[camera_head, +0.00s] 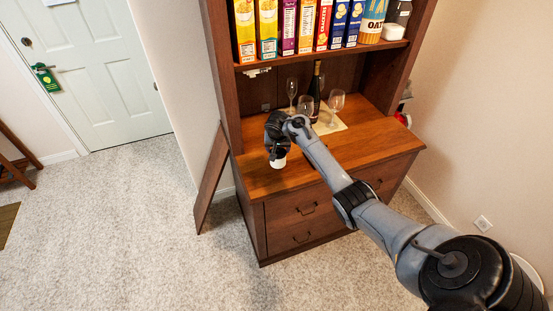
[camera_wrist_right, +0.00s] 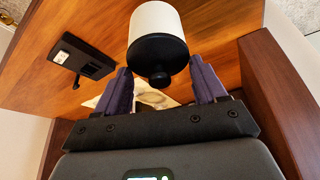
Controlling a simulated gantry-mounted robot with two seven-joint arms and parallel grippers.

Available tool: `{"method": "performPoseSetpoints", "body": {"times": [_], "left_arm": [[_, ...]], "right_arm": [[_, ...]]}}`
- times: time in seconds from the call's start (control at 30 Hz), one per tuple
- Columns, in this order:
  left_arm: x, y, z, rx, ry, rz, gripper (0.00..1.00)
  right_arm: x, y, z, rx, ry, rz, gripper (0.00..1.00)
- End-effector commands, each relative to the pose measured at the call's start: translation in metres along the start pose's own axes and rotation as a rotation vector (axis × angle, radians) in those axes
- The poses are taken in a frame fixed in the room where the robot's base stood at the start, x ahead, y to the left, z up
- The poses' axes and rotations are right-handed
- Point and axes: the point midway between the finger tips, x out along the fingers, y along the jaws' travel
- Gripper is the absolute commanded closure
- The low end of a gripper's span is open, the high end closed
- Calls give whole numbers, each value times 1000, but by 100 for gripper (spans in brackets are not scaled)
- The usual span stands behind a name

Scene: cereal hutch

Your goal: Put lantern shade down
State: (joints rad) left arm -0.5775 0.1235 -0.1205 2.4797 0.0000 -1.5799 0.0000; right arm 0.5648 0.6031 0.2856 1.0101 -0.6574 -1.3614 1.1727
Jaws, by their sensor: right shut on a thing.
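The lantern shade (camera_head: 278,162) is a small white cylinder, at the left part of the wooden hutch counter in the head view. In the right wrist view the shade (camera_wrist_right: 157,20) shows its white body, black cap and black knob. My right gripper (camera_head: 276,148) is over the counter, shut on the shade by its black end. Its two dark fingers (camera_wrist_right: 160,70) lie on either side of the cap in the wrist view. I cannot tell whether the shade touches the counter. My left gripper is not in view.
A black box-shaped device (camera_wrist_right: 82,58) is by the wooden surface in the wrist view. Wine glasses (camera_head: 306,105) and a dark bottle (camera_head: 315,88) stand on a mat at the counter's back. Cereal boxes (camera_head: 288,25) fill the shelf above. The counter's front left is bare.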

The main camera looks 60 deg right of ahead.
Motion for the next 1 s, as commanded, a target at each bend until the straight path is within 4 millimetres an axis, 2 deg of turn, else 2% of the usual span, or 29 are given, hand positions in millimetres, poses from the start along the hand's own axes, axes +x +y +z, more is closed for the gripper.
{"method": "performPoseSetpoints", "body": {"times": [0.27,0.53,0.97,1.0], "left_arm": [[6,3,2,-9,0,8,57],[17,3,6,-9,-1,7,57],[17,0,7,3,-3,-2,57],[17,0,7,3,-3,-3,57]], "right_arm": [[11,-6,2,1,1,2,60],[40,-5,14,0,1,3,60],[44,-5,16,2,0,1,60],[45,-6,16,2,0,1,28]]}}
